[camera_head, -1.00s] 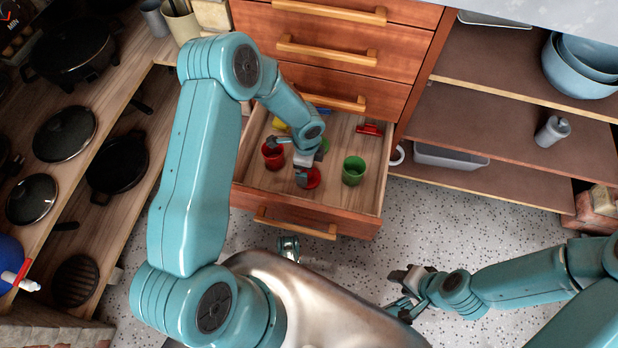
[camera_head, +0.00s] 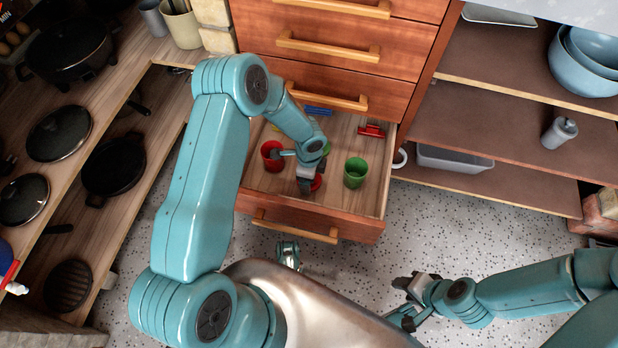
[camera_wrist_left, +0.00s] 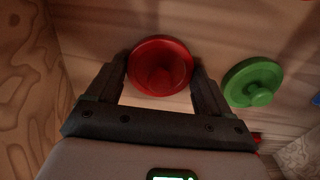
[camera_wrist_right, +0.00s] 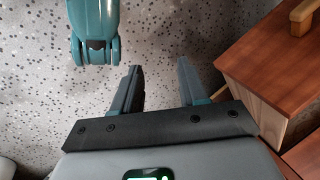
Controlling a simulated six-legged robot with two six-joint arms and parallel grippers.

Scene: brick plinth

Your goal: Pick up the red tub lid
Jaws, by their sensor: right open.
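The red tub lid (camera_head: 316,183) lies in the open drawer, mostly hidden behind my left gripper (camera_head: 306,186) in the head view. In the left wrist view the round red lid (camera_wrist_left: 160,65), with a central knob, sits between the tips of my left gripper (camera_wrist_left: 161,72). That gripper is open, one finger on each side of the lid; I cannot tell whether they touch it. My right gripper (camera_head: 404,298) is open and empty above the floor, away from the drawer; its spread fingers show in the right wrist view (camera_wrist_right: 157,88).
In the drawer (camera_head: 285,212) stand a red tub (camera_head: 271,156) to the left and a green tub (camera_head: 355,172) to the right. A green lid (camera_wrist_left: 253,82) lies close beside the red one. A red item (camera_head: 372,130) lies at the back right. Closed drawers (camera_head: 330,75) are above.

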